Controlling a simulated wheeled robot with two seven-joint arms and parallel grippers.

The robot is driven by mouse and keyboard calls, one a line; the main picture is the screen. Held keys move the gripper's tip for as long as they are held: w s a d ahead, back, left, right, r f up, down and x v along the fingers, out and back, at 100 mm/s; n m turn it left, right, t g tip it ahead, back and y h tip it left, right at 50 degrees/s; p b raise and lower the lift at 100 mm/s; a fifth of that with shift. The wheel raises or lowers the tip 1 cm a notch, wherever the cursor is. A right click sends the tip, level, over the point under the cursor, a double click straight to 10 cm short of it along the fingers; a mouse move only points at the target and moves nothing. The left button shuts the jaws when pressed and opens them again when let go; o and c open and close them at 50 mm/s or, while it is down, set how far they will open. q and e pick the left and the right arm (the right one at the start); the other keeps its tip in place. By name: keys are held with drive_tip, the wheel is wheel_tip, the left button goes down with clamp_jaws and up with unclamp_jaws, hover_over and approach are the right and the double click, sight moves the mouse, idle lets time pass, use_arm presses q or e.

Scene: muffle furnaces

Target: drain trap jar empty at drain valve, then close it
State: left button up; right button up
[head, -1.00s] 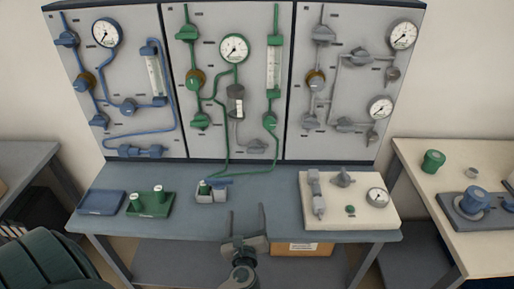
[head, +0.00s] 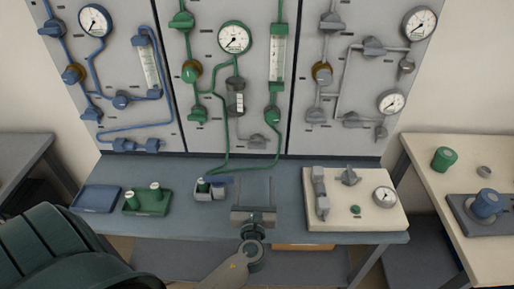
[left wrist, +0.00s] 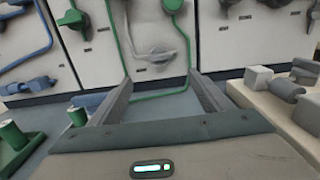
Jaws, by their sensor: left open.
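The trap jar (head: 236,100) is a small clear and grey vessel on the middle panel, below the green-line gauge (head: 234,38). A grey tube leads from it down to the grey drain valve (head: 257,141) low on that panel. The drain valve also shows in the left wrist view (left wrist: 158,53), ahead of and above the fingers. The jar's liquid level is too small to tell. My left gripper (head: 253,182) is open and empty over the front part of the bench, below the drain valve and apart from it. Its two fingers (left wrist: 160,82) point toward the panel. My right gripper is not in view.
A pale block with valves (head: 350,215) stands right. A green hose loop hangs near the bench back.

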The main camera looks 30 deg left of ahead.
sight(257, 149)
use_arm(q)
drive_tip(key=p+x, duration=0.2)
drive_tip(key=x, duration=1.5)
drive_tip(key=shift+a, duration=0.15)
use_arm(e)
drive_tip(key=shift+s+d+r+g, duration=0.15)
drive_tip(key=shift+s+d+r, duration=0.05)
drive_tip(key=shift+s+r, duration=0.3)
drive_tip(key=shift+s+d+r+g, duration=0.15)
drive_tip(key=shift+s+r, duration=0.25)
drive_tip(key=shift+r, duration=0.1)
use_arm(q)
drive_tip(key=c, duration=1)
drive_tip(key=shift+c, duration=0.2)
